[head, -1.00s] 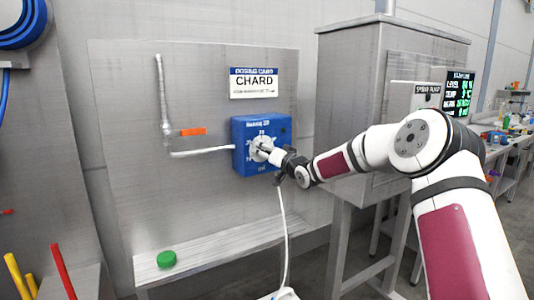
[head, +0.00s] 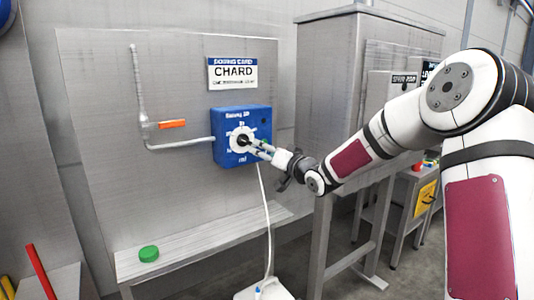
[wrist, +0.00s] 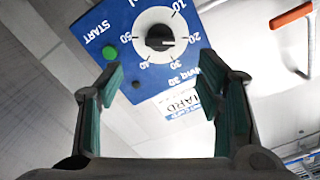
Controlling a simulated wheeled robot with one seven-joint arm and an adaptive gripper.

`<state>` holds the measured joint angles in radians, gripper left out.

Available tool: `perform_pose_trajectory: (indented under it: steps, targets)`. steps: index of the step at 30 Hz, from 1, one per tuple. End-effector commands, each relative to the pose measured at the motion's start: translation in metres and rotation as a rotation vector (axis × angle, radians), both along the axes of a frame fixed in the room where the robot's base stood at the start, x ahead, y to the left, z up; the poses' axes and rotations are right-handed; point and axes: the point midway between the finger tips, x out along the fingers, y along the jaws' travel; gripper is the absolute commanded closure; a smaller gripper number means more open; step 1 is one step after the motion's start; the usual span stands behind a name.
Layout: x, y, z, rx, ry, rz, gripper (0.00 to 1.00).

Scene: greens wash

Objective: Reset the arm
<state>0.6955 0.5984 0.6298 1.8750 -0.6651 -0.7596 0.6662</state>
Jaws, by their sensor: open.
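My gripper (head: 262,149) is open and empty, a short way in front of the blue dosing box (head: 228,158) on the grey panel. In the wrist view my gripper (wrist: 165,95) shows both fingers spread, with the box (wrist: 125,20) beyond them. The box has a white dial with a black knob (wrist: 160,37); the fingers are apart from it. A green START button (wrist: 109,52) sits on the box face. My arm reaches in from the right in the head view.
A card reading CHARD (head: 233,73) hangs above the box. A pipe with an orange valve handle (head: 172,124) is at its left. A green cap (head: 149,254) lies on the shelf (head: 190,248) below. A steel cabinet (head: 330,75) stands to the right. A white hose (head: 266,215) hangs from the box.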

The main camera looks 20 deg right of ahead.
Motion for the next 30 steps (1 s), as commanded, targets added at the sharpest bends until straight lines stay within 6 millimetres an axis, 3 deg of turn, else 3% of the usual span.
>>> perform_pose_trajectory:
  steps: [11,17,23,30]
  targets:
    - [-0.002,0.001,0.000,-0.007,0.004,0.000,0.40]
    - [-0.023,0.017,0.002,-0.148,0.102,-0.024,0.40]
    - [-0.081,0.023,0.006,-0.390,0.295,-0.096,0.40]
    - [-0.179,0.014,0.020,-0.598,0.517,-0.181,0.40]
